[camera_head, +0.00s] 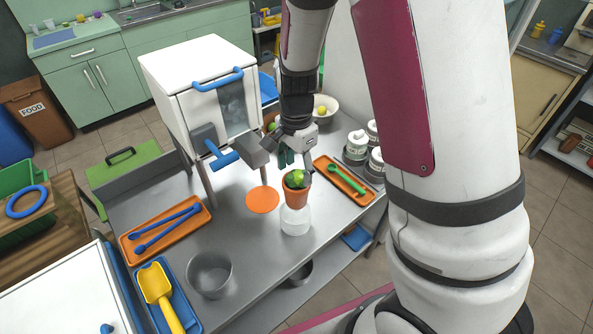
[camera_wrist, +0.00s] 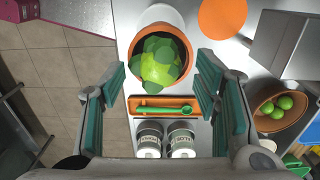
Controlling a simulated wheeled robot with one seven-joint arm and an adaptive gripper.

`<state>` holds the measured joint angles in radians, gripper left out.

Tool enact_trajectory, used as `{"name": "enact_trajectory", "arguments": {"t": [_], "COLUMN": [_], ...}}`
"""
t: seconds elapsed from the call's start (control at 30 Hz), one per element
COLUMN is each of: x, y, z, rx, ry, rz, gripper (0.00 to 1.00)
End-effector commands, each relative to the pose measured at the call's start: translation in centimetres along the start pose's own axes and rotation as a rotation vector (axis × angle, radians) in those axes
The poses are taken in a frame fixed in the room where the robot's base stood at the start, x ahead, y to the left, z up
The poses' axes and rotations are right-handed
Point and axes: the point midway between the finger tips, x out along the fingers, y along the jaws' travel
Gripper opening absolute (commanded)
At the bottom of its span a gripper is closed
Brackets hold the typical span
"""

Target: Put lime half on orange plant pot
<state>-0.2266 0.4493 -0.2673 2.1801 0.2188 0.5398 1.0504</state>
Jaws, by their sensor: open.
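The orange plant pot (camera_head: 295,195) stands upright on the steel table, at or on a pale translucent cylinder (camera_head: 295,222). Its rim also shows in the wrist view (camera_wrist: 136,50). A bright green rounded piece, seemingly the lime half (camera_wrist: 154,69), lies at the pot's mouth among darker green leaf-like shapes; these overlap, so its exact outline is unclear. The green also shows in the head view (camera_head: 296,179). My gripper (camera_head: 296,161) is just above the pot, open, with its teal-padded fingers (camera_wrist: 162,72) apart on either side of the green piece and not closed on it.
An orange tray with a green spoon (camera_head: 341,177) and several lidded canisters (camera_head: 357,145) stand right of the pot. An orange disc (camera_head: 262,199) lies to its left. The white press-like box (camera_head: 200,80) stands behind left. A brown bowl (camera_wrist: 262,122) holds several limes.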

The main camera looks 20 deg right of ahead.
Motion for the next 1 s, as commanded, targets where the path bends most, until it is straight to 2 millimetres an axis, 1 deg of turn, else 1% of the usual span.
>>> {"name": "enact_trajectory", "arguments": {"t": [0.2, 0.4, 0.5, 0.73, 0.87, 1.0], "x": [-4.5, -8.2, -9.5, -11.4, -13.8, -17.1], "y": [-0.2, -0.1, -0.1, 0.3, 1.6, 3.9], "z": [0.0, 0.0, 0.0, 0.1, 0.6, 1.5], "rx": [-0.001, 0.000, 0.000, -0.026, -0.132, -0.321], "ry": [0.000, 0.000, -0.001, -0.004, -0.010, 0.003], "rz": [-0.007, -0.005, -0.003, -0.016, -0.066, -0.145], "gripper": [0.56, 0.56, 0.56, 0.56, 0.56, 0.56]}}
